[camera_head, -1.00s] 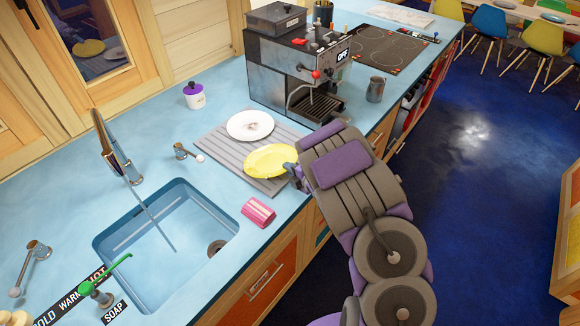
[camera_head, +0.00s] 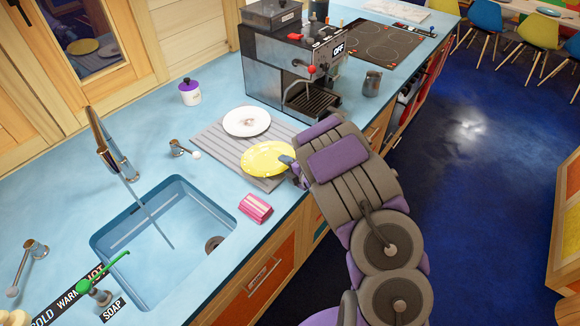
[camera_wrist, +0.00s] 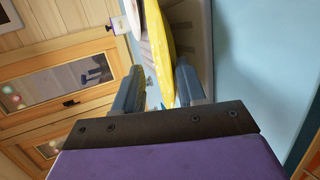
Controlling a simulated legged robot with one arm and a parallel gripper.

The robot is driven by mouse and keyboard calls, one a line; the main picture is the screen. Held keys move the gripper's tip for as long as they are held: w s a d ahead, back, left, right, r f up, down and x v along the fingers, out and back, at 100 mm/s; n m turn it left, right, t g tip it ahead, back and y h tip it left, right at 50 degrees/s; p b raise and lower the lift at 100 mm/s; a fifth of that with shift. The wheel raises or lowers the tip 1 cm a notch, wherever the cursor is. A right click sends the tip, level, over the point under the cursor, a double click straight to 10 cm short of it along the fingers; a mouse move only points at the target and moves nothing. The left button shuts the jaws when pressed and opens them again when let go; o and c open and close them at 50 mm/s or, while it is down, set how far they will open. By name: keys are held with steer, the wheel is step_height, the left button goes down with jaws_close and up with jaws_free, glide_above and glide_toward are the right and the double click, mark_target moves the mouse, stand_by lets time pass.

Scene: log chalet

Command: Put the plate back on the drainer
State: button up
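The yellow plate (camera_head: 267,158) is over the front right part of the grey ridged drainer (camera_head: 222,150). It looks nearly flat; I cannot tell whether it rests fully on the drainer. A white plate (camera_head: 246,121) with a dark mark lies farther back on the drainer. My gripper (camera_head: 288,163) is at the yellow plate's right edge. In the wrist view, the yellow plate (camera_wrist: 159,40) shows edge-on between the two fingers of my gripper (camera_wrist: 160,88). A gap shows beside the left finger, and the plate is close to the right finger. The fingers look open around its rim.
The sink (camera_head: 165,240) is at the left front, with a tap (camera_head: 110,150). A coffee machine (camera_head: 295,75) stands behind the drainer, and a purple-lidded jar (camera_head: 190,93) to its left.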

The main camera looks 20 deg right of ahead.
steer(key=p+v, duration=0.9)
steer(key=v, duration=0.8)
steer(key=shift+r+p, duration=0.15)
steer(key=shift+p, duration=0.15)
steer(key=shift+d, duration=0.1)
stand_by(0.3)
